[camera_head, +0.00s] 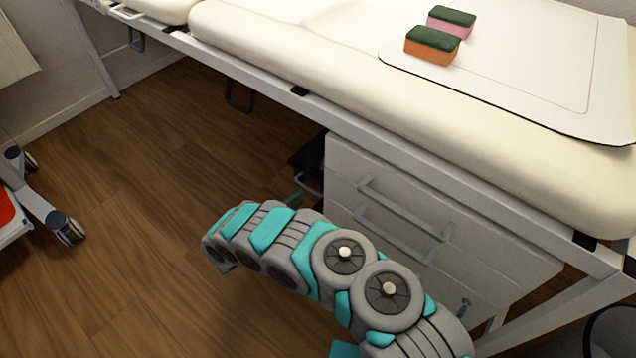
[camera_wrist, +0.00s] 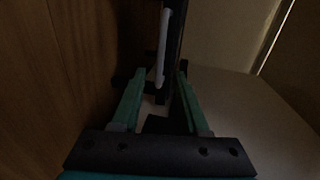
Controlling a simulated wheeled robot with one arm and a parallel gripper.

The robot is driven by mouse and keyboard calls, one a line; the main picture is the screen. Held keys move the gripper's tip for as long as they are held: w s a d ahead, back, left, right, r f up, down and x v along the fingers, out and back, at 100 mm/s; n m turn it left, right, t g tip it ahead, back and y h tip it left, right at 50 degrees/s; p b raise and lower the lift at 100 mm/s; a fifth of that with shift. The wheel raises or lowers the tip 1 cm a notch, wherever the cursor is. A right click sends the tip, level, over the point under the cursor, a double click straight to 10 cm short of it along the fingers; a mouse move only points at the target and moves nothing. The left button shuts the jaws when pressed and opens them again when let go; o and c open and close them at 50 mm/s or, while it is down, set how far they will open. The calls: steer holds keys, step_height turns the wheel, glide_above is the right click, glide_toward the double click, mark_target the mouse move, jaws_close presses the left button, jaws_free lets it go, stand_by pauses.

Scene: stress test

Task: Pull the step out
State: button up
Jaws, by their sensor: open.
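The step (camera_head: 303,160) is a dark slab under the couch, beside the white drawer unit. A pale bar handle (camera_head: 309,184) shows on its front. In the wrist view the handle (camera_wrist: 167,45) is a pale upright bar, its lower end between my fingertips in the picture. My gripper (camera_head: 297,198) is mostly hidden behind my arm in the head view; a bit of green finger shows close to the handle. In the wrist view my gripper (camera_wrist: 159,80) is open, with a green finger on each side. I cannot tell whether a finger touches the handle.
The white drawer unit (camera_head: 385,210) with bar handles stands right of the step. The padded couch (camera_head: 270,40) runs above, with two sponges (camera_head: 432,45) (camera_head: 452,20) on it. A wheeled stand (camera_head: 45,210) is at the left. The wooden floor (camera_head: 150,190) between is clear.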

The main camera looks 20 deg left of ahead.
mark_target(311, 189)
steer(key=x, duration=0.7)
steer(key=shift+w+d, duration=0.1)
steer(key=shift+c, duration=0.4)
jaws_close()
stand_by(0.9)
